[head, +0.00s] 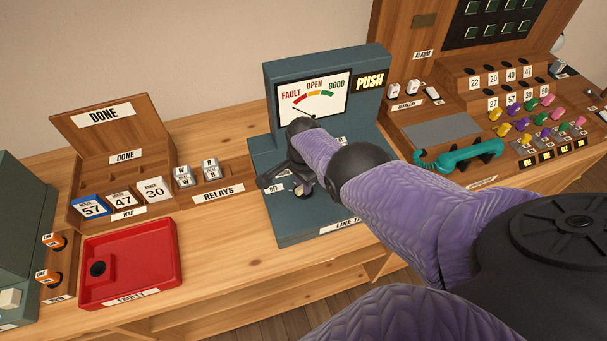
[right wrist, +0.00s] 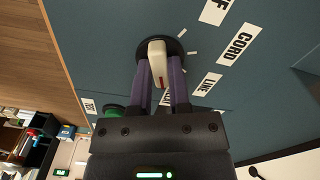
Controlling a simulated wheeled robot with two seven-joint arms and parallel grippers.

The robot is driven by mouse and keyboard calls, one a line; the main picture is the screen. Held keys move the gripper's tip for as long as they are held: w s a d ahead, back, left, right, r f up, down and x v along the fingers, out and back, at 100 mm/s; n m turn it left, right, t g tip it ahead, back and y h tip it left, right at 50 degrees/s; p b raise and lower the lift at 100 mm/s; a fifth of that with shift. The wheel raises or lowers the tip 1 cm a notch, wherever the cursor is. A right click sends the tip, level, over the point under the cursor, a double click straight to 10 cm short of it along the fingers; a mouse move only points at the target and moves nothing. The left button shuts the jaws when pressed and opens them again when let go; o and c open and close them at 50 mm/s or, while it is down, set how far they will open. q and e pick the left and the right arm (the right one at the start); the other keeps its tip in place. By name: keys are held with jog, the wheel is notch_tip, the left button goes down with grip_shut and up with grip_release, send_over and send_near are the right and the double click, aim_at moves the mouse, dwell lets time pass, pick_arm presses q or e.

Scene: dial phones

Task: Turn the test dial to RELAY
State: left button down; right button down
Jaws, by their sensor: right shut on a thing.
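The test dial (right wrist: 157,52) is a black disc with a pale bar knob on the blue-grey line-test box (head: 320,226). My right gripper (right wrist: 160,68) is shut on the knob, with a purple finger on each side. The knob's red mark faces the gripper body, toward a label partly hidden between the fingers. OFF, CORD (right wrist: 240,45) and LINE (right wrist: 207,86) labels lie to the right of the dial. In the head view, my right gripper (head: 296,183) is at the box's face and its arm hides much of the dial area. My left gripper is out of view.
A red tray (head: 150,262) and a wooden relay rack (head: 228,186) stand left. A teal handset (head: 460,155) and a plug board stand right. Bare table lies left of the box.

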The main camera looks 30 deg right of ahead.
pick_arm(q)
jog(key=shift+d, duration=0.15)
pick_arm(e)
jog(key=c, duration=0.6)
grip_release()
pick_arm(q)
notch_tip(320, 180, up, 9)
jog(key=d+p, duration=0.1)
jog(key=p, duration=0.7)
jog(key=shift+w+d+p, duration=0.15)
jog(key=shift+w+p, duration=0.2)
jog(key=shift+p, duration=0.05)
pick_arm(e)
notch_tip(320, 180, up, 10)
jog(key=shift+f, duration=0.1)
